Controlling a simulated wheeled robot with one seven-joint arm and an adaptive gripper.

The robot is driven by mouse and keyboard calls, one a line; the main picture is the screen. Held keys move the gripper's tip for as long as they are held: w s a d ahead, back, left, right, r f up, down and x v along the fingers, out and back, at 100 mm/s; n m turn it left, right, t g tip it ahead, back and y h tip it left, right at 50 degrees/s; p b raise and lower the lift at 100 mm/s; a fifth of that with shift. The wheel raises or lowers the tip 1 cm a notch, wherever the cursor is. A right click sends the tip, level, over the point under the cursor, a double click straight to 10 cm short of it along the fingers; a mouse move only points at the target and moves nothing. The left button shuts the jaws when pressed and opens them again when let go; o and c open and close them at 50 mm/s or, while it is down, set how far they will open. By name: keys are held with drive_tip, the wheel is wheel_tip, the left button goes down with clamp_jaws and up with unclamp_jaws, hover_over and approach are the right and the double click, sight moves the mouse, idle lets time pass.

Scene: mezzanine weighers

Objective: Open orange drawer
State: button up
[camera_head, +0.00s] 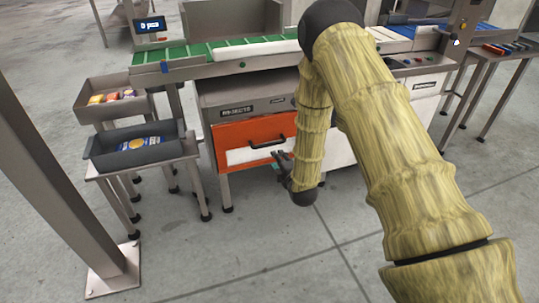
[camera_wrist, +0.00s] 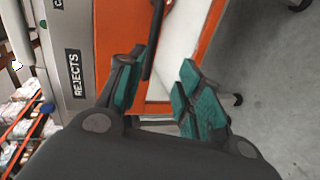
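The orange drawer (camera_head: 233,133) is in the front of the grey rejects cabinet, with a white panel on its lower part. It looks flush with the cabinet in the head view. Its black bar handle (camera_head: 267,143) is across the middle. In the wrist view, the orange front (camera_wrist: 113,32) and handle (camera_wrist: 155,42) show close up. My gripper (camera_head: 281,160) is in front of the drawer, just below and right of the handle. In the wrist view its green-padded fingers (camera_wrist: 160,88) are apart, with the handle showing between them, nearer the left finger. Contact is unclear.
A green-belted conveyor (camera_head: 215,52) runs above the cabinet. Left of it are a dark tray (camera_head: 107,163) on a small stand and a grey bin (camera_head: 84,114), both holding packets. A metal post (camera_head: 66,185) stands front left. The floor before the drawer is clear.

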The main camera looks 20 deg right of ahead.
sight(270, 145)
drive_tip(key=shift+n+t, duration=0.3)
drive_tip(key=shift+n, duration=0.1)
drive_tip(key=b+x, duration=0.1)
drive_tip(key=x, duration=0.3)
drive_tip(key=b+x, duration=0.1)
drive_tip(key=x, duration=0.3)
drive_tip(key=r+b+x, duration=0.1)
drive_tip(key=x, duration=0.3)
drive_tip(key=shift+w+d, duration=0.15)
drive_tip(key=shift+w, duration=0.05)
clamp_jaws()
